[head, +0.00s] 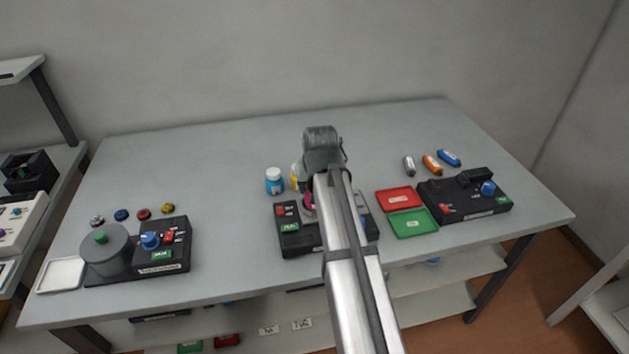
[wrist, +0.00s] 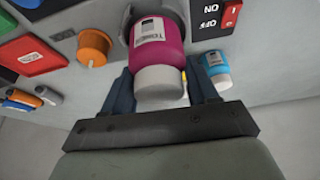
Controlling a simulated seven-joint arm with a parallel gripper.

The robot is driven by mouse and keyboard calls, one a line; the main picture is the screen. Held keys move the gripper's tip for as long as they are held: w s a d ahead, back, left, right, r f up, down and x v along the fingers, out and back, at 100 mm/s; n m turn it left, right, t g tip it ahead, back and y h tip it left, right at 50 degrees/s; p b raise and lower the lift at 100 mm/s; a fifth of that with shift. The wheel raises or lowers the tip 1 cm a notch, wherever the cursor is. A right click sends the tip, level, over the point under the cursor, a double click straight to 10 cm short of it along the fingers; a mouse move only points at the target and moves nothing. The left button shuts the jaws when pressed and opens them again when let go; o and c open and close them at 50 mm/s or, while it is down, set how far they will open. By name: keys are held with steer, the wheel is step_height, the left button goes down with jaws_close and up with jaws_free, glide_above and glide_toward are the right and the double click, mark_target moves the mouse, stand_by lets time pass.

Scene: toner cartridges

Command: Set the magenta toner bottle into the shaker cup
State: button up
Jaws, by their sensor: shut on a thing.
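The magenta toner bottle (wrist: 160,35), with a white cap and a label, stands between the fingers of my gripper (wrist: 160,78) in the wrist view. My gripper is shut on it near the cap. In the head view only a sliver of the magenta bottle (head: 308,200) shows beside my arm, over the middle black machine (head: 298,238). The shaker cup is mostly hidden by my arm and the bottle. A greyish edge shows around the bottle's far end, but I cannot tell whether the bottle is inside the cup.
A cyan bottle (head: 275,181) and a yellow bottle (head: 295,177) stand behind the machine. An orange capped part (wrist: 95,46) is beside the bottle. Red (head: 396,199) and green (head: 409,223) trays lie right, near another machine (head: 465,197). A machine with a grey drum (head: 104,250) is left.

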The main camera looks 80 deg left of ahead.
steer(key=shift+f, duration=0.95)
stand_by(2.0)
steer(key=o, duration=1.2)
steer(key=shift+r, duration=0.15)
steer(key=shift+r, duration=2.2)
